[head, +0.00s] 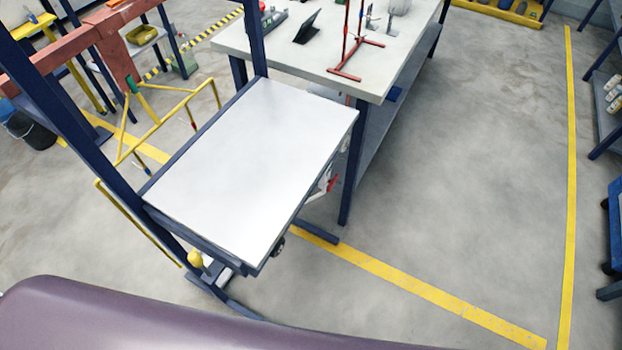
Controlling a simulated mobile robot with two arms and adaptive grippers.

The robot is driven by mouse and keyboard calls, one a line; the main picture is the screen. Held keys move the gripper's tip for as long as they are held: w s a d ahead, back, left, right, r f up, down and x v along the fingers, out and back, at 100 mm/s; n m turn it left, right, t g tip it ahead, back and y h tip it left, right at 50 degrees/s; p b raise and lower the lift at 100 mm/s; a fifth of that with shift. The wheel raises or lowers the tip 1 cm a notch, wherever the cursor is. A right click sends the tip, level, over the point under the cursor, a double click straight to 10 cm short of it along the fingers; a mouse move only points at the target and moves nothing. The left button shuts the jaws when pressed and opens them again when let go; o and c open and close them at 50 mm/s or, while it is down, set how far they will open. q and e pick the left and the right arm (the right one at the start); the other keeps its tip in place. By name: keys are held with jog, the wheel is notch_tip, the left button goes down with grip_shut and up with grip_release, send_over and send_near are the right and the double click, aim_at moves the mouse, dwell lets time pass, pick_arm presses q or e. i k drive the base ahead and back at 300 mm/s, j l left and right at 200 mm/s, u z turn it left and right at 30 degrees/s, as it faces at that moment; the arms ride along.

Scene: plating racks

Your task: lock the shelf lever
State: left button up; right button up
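A shelf stand with a flat white top (255,165) and a dark blue frame stands in the middle of the head view. On its right side, below the top, a small red handle (333,184) sits at a white bracket; it may be the shelf lever. A yellow knob (195,259) shows low at the stand's near left corner. Which of these is the lever, and whether it is locked, I cannot tell. Neither of my grippers is in view.
A light-topped workbench (415,50) stands behind the stand, with a red rack (345,73) on it. Yellow bars (150,135) stick out at the stand's left. The grey floor (470,190) at the right is clear, with yellow lines. Shelving stands at the far right.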

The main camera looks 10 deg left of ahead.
aim_at(194, 258)
jog(key=k+l+u, duration=0.15)
jog(key=k+u, duration=0.2)
jog(key=l+u, duration=0.5)
jog(key=l, duration=0.3)
